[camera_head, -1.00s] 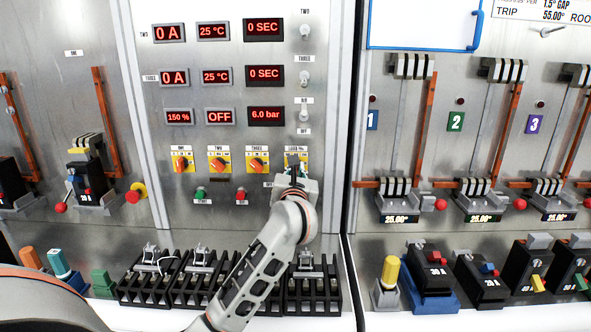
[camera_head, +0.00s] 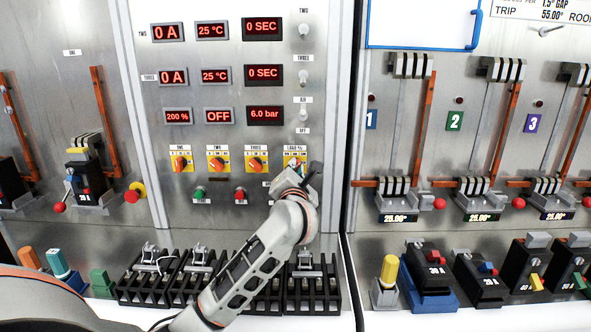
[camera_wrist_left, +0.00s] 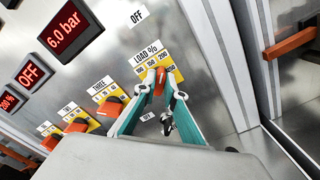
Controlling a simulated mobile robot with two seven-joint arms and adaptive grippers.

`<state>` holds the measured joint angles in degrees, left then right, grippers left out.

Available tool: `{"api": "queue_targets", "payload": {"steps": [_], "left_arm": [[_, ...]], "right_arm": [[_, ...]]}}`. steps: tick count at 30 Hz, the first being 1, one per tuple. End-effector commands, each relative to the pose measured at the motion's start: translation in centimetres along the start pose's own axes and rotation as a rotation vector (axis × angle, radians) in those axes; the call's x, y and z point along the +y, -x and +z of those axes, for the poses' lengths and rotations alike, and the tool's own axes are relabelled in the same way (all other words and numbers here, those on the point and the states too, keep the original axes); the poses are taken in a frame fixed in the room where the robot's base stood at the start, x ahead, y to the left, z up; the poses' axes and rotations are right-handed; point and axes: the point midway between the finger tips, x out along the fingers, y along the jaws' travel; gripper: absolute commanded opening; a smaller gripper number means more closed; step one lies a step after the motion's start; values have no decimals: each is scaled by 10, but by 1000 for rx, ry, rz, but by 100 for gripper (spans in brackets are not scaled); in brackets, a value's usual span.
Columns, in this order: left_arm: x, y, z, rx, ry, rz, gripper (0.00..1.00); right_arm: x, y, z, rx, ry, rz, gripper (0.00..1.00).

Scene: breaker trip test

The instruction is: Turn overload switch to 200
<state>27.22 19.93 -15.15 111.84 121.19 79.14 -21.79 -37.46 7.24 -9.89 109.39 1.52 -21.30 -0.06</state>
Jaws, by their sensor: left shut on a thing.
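The overload switch is the orange knob on the yellow LOAD % plate (camera_head: 290,161), rightmost in a row of similar switches. In the left wrist view its orange knob (camera_wrist_left: 159,82) sits between my fingertips, with scale marks around it. My left gripper (camera_head: 303,170) is shut on this knob; in the left wrist view the gripper (camera_wrist_left: 161,88) shows a finger on each side of it. The gripper partly hides the plate in the head view. The red display (camera_head: 177,117) reads 200 %. My right gripper is not in view.
Three similar orange switches (camera_head: 217,164) are to the left. Green (camera_head: 200,193) and red (camera_head: 240,194) buttons lie below them. Black slotted holders (camera_head: 150,283) stand below the panel. A breaker panel with levers (camera_head: 425,125) is on the right.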

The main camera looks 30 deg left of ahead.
Motion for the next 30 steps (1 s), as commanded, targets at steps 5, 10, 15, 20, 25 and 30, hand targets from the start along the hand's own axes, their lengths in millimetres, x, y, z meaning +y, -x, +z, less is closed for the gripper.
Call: {"api": "queue_targets", "payload": {"steps": [5, 10, 15, 20, 25, 30], "left_arm": [[-1, 0, 0, 1, -5, -1, 0], [-1, 0, 0, 1, -4, -1, 0], [-1, 0, 0, 1, -4, -1, 27], [0, 0, 0, 1, -3, -1, 27], [0, 2, 0, 0, -3, -1, 27], [-1, 19, 0, -2, -1, -3, 27]], "right_arm": [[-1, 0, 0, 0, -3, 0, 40], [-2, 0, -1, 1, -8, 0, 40], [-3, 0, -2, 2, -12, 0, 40], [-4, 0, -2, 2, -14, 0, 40], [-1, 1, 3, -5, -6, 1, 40], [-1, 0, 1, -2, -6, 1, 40]]}}
